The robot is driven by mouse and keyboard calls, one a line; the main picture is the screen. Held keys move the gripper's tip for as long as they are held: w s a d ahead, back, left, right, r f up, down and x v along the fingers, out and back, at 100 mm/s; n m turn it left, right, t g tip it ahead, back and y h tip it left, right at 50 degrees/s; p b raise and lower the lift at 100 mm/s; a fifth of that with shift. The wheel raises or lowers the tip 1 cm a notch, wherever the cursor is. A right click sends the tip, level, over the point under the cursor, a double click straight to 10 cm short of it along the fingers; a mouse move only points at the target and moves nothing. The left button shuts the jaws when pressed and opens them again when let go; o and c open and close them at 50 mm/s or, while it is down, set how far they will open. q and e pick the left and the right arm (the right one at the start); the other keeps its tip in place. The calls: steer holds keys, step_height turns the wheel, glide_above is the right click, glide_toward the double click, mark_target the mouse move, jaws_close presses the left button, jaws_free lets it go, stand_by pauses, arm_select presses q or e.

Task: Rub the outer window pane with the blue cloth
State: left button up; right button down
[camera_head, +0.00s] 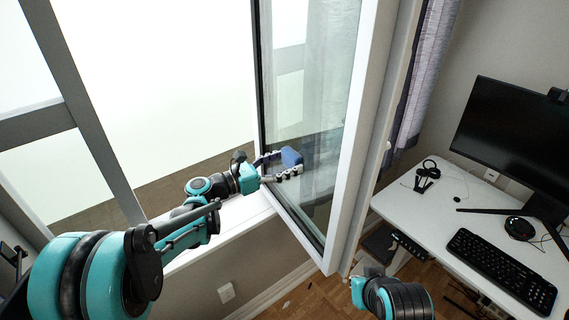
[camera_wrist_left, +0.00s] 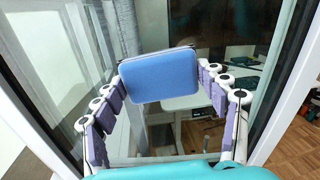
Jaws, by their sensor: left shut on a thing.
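The outer window pane (camera_head: 310,110) is the glass of an open sash with a white frame, standing swung out in the middle of the head view. My left gripper (camera_head: 282,168) is at the lower part of this pane. It is shut on the blue cloth (camera_head: 291,157), a folded pad held at the glass. In the left wrist view the blue cloth (camera_wrist_left: 160,75) sits between the two fingers, flat side toward the camera, with the pane behind it. Whether it presses on the glass is hard to tell. Of my right arm only a part shows at the bottom; its fingers are not visible.
A white desk (camera_head: 450,207) at the right holds a monitor (camera_head: 515,135), a keyboard (camera_head: 502,270) and a black headset stand (camera_head: 427,177). A grey curtain (camera_head: 428,75) hangs behind the sash. The windowsill (camera_head: 222,228) runs below the opening, with a fixed window frame at the left.

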arm_select(q)
steer(key=s+d, duration=0.2)
steer(key=s, duration=0.1)
steer(key=shift+s, duration=0.25)
steer(key=shift+w+a, duration=0.1)
steer(key=shift+w+a, duration=0.45)
steer(key=shift+w, duration=0.4)
steer(key=shift+w+a, duration=0.4)
steer(key=shift+w, duration=0.45)
steer(key=shift+a, duration=0.1)
steer(key=shift+s+a, duration=0.3)
steer(key=shift+a, duration=0.3)
steer(key=shift+v, duration=2.2)
